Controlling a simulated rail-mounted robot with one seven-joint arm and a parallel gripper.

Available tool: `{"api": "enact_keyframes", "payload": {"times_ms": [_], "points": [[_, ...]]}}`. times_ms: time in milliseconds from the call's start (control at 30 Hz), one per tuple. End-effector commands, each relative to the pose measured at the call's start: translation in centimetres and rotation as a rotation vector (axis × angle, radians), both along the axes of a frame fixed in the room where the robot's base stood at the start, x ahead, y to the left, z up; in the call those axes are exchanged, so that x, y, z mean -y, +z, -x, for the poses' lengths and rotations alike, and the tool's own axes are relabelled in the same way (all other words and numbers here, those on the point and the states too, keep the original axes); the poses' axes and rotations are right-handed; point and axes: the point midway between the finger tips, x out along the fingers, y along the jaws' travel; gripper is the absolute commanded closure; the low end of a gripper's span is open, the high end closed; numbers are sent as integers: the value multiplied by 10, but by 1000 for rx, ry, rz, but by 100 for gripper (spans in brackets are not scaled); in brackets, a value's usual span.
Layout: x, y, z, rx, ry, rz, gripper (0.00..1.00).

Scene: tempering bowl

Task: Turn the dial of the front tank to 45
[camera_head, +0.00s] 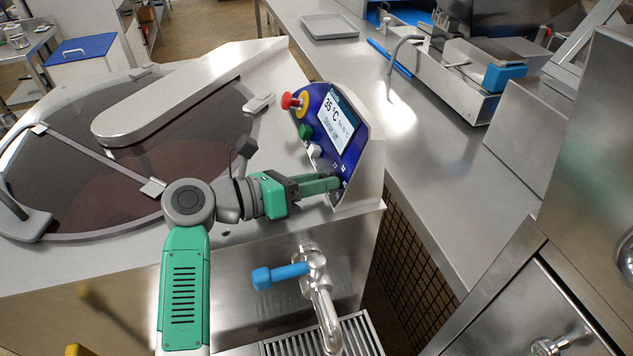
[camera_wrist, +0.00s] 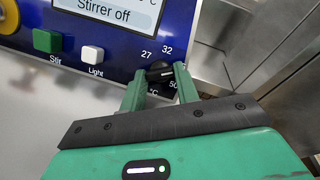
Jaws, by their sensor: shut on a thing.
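The front tank's blue control panel (camera_head: 327,139) stands upright on the steel tank, with a lit display (camera_head: 338,122) that reads about 35 °C. The display's lower line reads "Stirrer off" in the wrist view. The small black dial (camera_wrist: 158,72) sits at the panel's lower part, with 27, 32 and 50 printed around it. A white mark shows on the dial; the number it points at cannot be told, as the fingers hide part of the scale. My gripper (camera_head: 334,184) is shut on the dial, one green finger on each side.
A green Stir button (camera_wrist: 47,41) and a white Light button (camera_wrist: 92,54) are left of the dial. A red stop knob (camera_head: 290,101) is higher up. A blue-handled tap (camera_head: 285,274) sticks out below my gripper. A steel counter (camera_head: 420,160) lies to the right.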

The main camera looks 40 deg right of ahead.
Motion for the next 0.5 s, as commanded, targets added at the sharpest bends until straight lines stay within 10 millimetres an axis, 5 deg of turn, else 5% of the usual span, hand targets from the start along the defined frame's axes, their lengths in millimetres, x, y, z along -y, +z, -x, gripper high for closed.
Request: {"api": "enact_keyframes", "payload": {"times_ms": [100, 133, 233, 500], "points": [[0, 0, 0, 0, 0, -1, 92], [0, 0, 0, 0, 0, -1, 65], [0, 0, 0, 0, 0, -1, 47], [-1, 0, -1, 0, 1, 0, 47]]}}
